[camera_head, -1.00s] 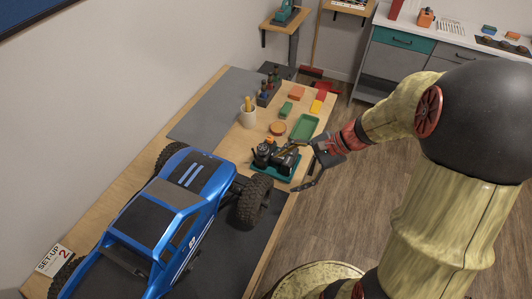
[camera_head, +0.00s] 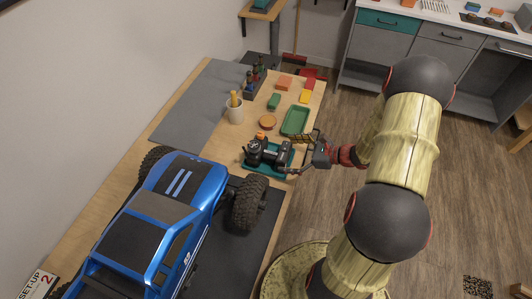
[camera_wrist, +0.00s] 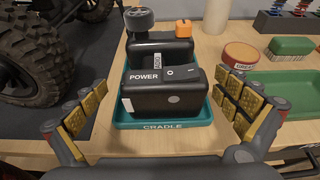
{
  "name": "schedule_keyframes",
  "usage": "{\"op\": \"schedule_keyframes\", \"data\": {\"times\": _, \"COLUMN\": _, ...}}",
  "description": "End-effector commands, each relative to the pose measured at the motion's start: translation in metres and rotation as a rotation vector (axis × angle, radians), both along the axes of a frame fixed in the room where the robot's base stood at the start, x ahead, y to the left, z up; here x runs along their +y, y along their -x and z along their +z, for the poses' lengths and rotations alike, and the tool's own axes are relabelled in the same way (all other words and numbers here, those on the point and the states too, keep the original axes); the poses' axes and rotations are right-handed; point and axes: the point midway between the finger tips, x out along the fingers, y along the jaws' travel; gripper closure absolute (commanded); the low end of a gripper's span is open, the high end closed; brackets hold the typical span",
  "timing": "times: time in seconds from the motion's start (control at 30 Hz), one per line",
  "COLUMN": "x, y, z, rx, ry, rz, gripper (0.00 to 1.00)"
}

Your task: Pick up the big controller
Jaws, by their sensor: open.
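The big controller is a black unit with a "POWER" label (camera_wrist: 165,92), a dark round wheel and an orange knob. It rests in a teal cradle (camera_wrist: 163,139) marked "CRADLE". In the head view the controller (camera_head: 262,151) sits in the cradle at the table's right edge, behind the truck's front wheel. My gripper (camera_wrist: 162,115) is open, with its yellow-padded fingers spread to either side of the cradle and controller, and nothing is held. In the head view my gripper (camera_head: 297,155) is at the cradle's right side, fingers pointing left.
A blue RC truck (camera_head: 165,220) fills the near table.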

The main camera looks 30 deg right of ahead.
Motion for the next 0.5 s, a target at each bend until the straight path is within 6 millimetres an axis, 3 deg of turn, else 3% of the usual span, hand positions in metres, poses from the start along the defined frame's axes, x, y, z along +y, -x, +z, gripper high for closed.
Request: {"op": "schedule_keyframes", "data": {"times": 0.5, "x": 0.042, "y": -0.044, "z": -0.019, "rx": 0.001, "ry": 0.0, "rz": 0.005, "gripper": 0.0}}
